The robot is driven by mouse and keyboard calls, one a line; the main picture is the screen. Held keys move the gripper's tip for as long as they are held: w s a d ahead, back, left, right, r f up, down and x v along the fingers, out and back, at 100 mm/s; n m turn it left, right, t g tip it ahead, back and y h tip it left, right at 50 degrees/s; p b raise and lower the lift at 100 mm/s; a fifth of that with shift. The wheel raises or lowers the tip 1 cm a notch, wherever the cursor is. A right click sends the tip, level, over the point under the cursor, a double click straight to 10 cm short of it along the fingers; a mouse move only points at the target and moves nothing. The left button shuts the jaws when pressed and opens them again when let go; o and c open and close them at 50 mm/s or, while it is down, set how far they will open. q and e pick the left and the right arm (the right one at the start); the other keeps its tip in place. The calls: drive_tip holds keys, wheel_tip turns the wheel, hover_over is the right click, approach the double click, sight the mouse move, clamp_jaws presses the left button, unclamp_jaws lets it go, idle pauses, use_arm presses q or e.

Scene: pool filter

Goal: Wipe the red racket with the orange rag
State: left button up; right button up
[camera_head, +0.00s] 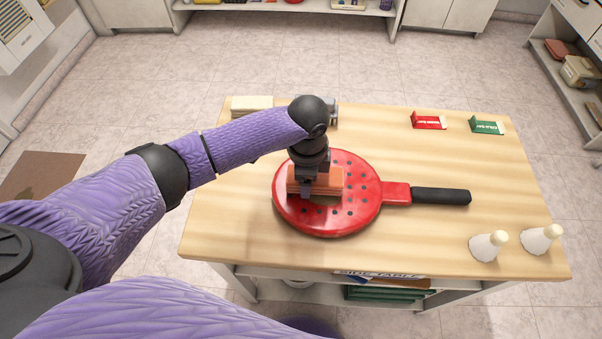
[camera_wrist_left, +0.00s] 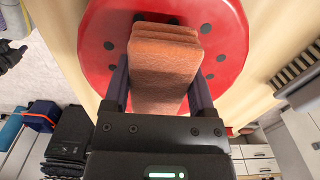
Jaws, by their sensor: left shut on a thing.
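The red racket (camera_head: 352,207) lies flat on the wooden table, its black handle (camera_head: 440,196) pointing right. Its round red face with dark holes also shows in the left wrist view (camera_wrist_left: 99,62). A dark patch (camera_head: 325,201) shows on the face just below the rag. My left gripper (camera_head: 309,188) points down over the left part of the face. It is shut on the folded orange rag (camera_head: 331,181), which also fills the middle of the left wrist view (camera_wrist_left: 166,68). The rag is at the racket's surface; exact contact is hard to tell. My right gripper is not seen.
The wooden table (camera_head: 230,225) has free room left and front of the racket. A red card (camera_head: 428,121) and a green card (camera_head: 487,126) stand at the back right. Two white cone-shaped objects (camera_head: 487,247) stand at the front right. A pale block (camera_head: 251,105) sits at the back left.

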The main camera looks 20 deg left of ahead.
use_arm(q)
drive_tip(key=shift+f+b, duration=0.4)
drive_tip(key=shift+f, duration=0.3)
drive_tip(key=o, duration=1)
drive_tip(key=shift+c, duration=0.6)
drive_tip(key=shift+r+p, duration=0.5)
drive_tip(key=shift+p, duration=0.25)
drive_tip(key=shift+c, duration=0.3)
